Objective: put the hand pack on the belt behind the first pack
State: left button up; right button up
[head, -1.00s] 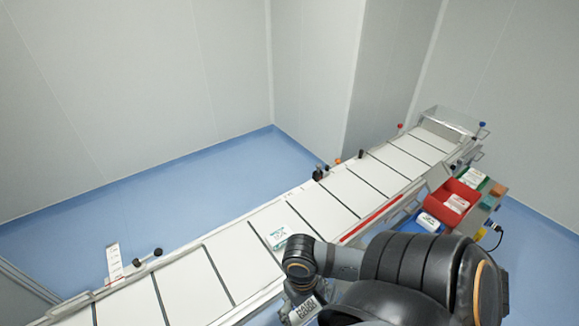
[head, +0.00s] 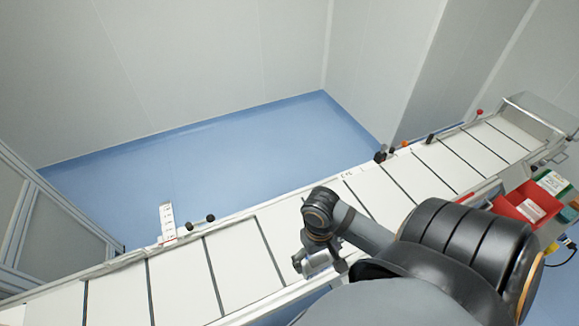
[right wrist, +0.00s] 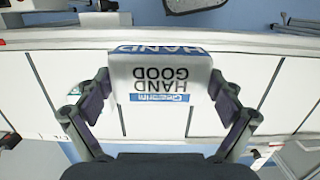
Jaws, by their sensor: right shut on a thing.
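The hand pack (right wrist: 160,78) is a white pack with blue and black print reading "HAND" and "GOOD", upside down in the right wrist view. My right gripper (right wrist: 160,92) is shut on it, one finger on each side, above the pale belt (right wrist: 285,80). In the head view, my right gripper (head: 314,264) is over the near part of the belt (head: 238,255), and the pack is not clear there. The first pack is hidden by my arm in the head view; a small teal-marked corner (right wrist: 74,91) shows beside the left finger in the wrist view. My left gripper is not in view.
The belt has dark cross lines and raised side rails. Small knobs (head: 200,222) and a white upright plate (head: 167,220) stand at its far edge. A red bin (head: 522,205) is at the right, near side. The belt left of my arm is clear.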

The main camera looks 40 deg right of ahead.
jog(key=w+a+f, duration=0.1)
jog(key=w+f, duration=0.1)
jog(key=w, duration=0.1)
jog(key=w+a+f+p, duration=0.1)
jog(key=w+f, duration=0.2)
jog(key=w, duration=0.1)
jog(key=w+a+f, duration=0.1)
jog(key=w+f, duration=0.2)
jog(key=shift+w+a+f+p, duration=0.1)
jog(key=shift+w+f+p, duration=0.1)
jog(key=shift+w+p, duration=0.2)
notch_tip(320, 180, down, 3)
jog(key=shift+w+a+f+p, duration=0.1)
jog(key=shift+a+f+p, duration=0.05)
jog(key=shift+p, duration=0.2)
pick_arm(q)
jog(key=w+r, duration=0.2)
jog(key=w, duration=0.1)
pick_arm(e)
jog(key=shift+f, duration=0.1)
jog(key=shift+f, duration=0.1)
jog(key=o, duration=0.9)
